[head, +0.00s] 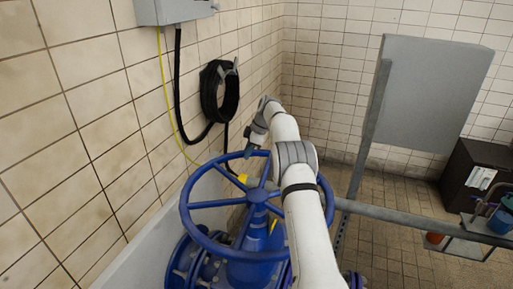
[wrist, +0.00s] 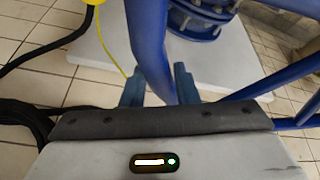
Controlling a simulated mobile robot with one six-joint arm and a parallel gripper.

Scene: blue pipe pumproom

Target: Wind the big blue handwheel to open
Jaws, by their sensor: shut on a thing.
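The big blue handwheel (head: 189,222) lies roughly level on top of a blue valve body (head: 252,268) in the head view. My arm reaches over its right side to the far rim. My gripper (head: 247,154) is at the far part of the rim. In the wrist view the blue rim (wrist: 148,45) passes between the two fingers of my gripper (wrist: 160,88), which are shut on it. A spoke (wrist: 285,76) runs off to the right. My arm hides the right part of the wheel in the head view.
A tiled wall with a coiled black hose (head: 211,95) and a grey box (head: 172,10) stands at the left. A grey panel (head: 430,90) on a post and a rail (head: 400,217) are at the right. Tiled floor shows beyond.

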